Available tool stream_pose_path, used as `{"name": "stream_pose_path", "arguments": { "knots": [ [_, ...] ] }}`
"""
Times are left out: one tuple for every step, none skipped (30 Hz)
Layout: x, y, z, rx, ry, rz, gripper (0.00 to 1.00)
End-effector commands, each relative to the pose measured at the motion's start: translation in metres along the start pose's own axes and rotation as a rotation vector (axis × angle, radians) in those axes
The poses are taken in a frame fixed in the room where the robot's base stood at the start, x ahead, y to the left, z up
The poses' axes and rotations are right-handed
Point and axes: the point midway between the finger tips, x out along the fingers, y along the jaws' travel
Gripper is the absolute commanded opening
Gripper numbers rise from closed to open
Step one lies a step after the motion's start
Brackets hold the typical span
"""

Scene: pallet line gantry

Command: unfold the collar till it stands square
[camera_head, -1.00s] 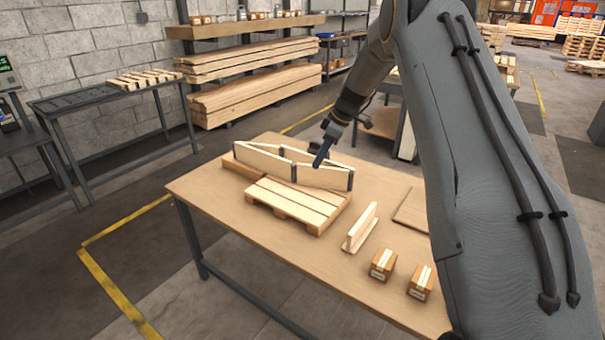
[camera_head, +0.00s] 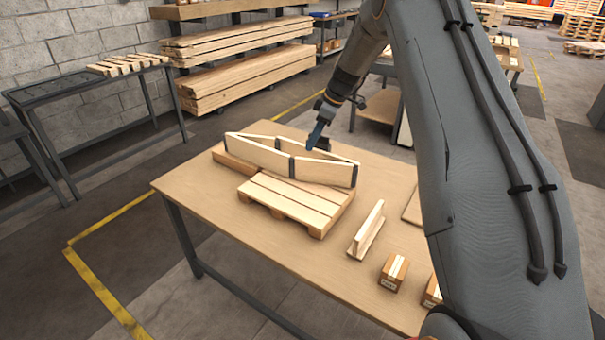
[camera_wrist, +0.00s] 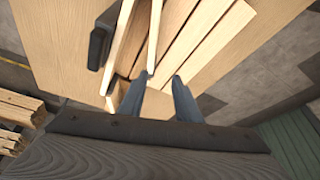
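The collar (camera_head: 265,157) is pale wooden boards joined by dark hinges. It stands on edge in a narrow, partly opened diamond, across the back of a slatted pallet (camera_head: 290,200) and the table. My gripper (camera_head: 311,146) is at the collar's far right board, empty. In the wrist view the two fingers (camera_wrist: 160,80) are apart. The end of a collar board (camera_wrist: 154,40) shows close to the left fingertip; I cannot tell if they touch.
On the table (camera_head: 190,185) are an upright wooden piece (camera_head: 366,232), small boxes (camera_head: 393,272) and a flat board (camera_head: 412,208) partly behind my arm. A plank lies behind the pallet at the left. The table's front left is clear. Stacked planks stand on a rack behind.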

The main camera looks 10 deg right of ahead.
Motion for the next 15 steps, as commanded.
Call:
{"name": "stream_pose_path", "arguments": {
  "knots": [
    [0.007, 0.002, 0.002, 0.000, 0.000, 0.000, 0.30],
    [0.009, 0.003, 0.003, 0.000, 0.000, 0.000, 0.30],
    [0.012, 0.003, 0.003, 0.000, 0.000, 0.000, 0.30],
    [0.014, 0.004, 0.004, 0.000, 0.000, 0.000, 0.30],
    [0.017, 0.005, 0.005, 0.000, 0.000, 0.000, 0.30],
    [0.023, 0.006, 0.006, 0.000, 0.000, 0.000, 0.30],
    [0.026, 0.007, 0.007, 0.000, 0.000, 0.000, 0.30],
    [0.029, 0.008, 0.008, 0.000, 0.000, 0.000, 0.30],
    [0.035, 0.009, 0.010, 0.000, 0.000, 0.000, 0.30],
    [0.039, 0.010, 0.011, 0.000, 0.000, 0.000, 0.30],
    [0.043, 0.011, 0.012, 0.000, 0.000, 0.000, 0.30],
    [0.049, 0.013, 0.014, 0.000, 0.000, 0.000, 0.30],
    [0.054, 0.014, 0.015, 0.000, 0.000, 0.000, 0.30],
    [0.058, 0.015, 0.016, 0.000, 0.000, 0.000, 0.30],
    [0.064, 0.017, 0.018, 0.000, 0.000, 0.000, 0.30]
  ]
}}
